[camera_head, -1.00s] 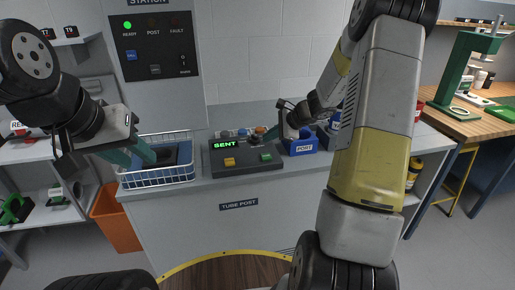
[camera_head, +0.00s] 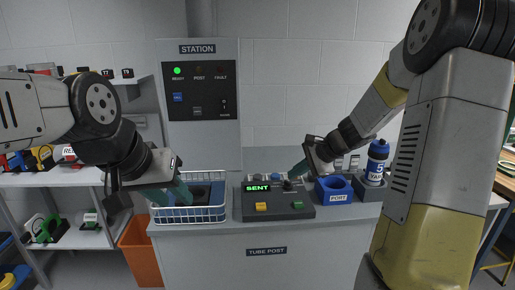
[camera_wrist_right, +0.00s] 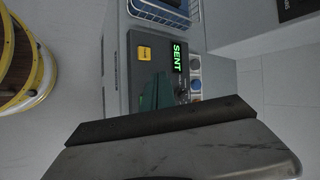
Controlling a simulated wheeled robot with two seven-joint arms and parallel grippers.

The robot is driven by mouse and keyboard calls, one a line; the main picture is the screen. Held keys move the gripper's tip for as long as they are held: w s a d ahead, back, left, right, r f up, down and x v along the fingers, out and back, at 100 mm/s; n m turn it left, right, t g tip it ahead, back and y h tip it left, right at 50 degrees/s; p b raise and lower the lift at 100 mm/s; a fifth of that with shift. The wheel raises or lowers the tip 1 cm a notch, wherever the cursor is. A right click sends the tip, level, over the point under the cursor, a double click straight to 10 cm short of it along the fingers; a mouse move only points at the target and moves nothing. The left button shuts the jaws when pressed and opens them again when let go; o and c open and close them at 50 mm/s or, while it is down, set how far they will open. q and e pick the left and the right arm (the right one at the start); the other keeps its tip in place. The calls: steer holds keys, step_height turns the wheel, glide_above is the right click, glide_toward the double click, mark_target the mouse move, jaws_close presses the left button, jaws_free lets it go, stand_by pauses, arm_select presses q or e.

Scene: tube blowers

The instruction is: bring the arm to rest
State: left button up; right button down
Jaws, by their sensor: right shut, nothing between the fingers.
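My right gripper (camera_head: 297,169) is shut and empty, just above the back right of the dark control console (camera_head: 276,213). In the right wrist view its green fingers (camera_wrist_right: 152,92) show over the console, partly hidden by the gripper body. The console display (camera_head: 257,188) reads SENT in green; a yellow button (camera_head: 261,207) and a green button (camera_head: 297,205) sit in front. My left gripper (camera_head: 178,193) points at the white wire basket (camera_head: 190,215), its teal fingers apart at the basket's rim. Whether it touches the basket I cannot tell.
An orange bin (camera_head: 141,250) stands on the floor at left. The counter's front strip is clear.

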steer(key=s+a+r+n+h, duration=0.1)
steer(key=s+a+r+n, duration=0.1)
steer(key=s+r+n, duration=0.45)
steer(key=s+a+r+n, duration=0.2)
steer(key=s+r, duration=0.1)
steer(key=s, duration=0.6)
steer(key=s+d+n+h, duration=0.1)
steer(key=s+n, duration=0.2)
steer(key=s, duration=0.2)
steer(key=s+d+r+n+h, duration=0.1)
steer(key=s+n+h, duration=0.1)
steer(key=s, duration=0.4)
steer(key=shift+s+d+r+n, duration=0.2)
steer(key=shift+s+d+n, duration=0.05)
steer(key=shift+d+n, duration=0.2)
arm_select(q)
steer(key=shift+c, duration=0.5)
arm_select(e)
steer(key=shift+a, duration=0.1)
stand_by(0.7)
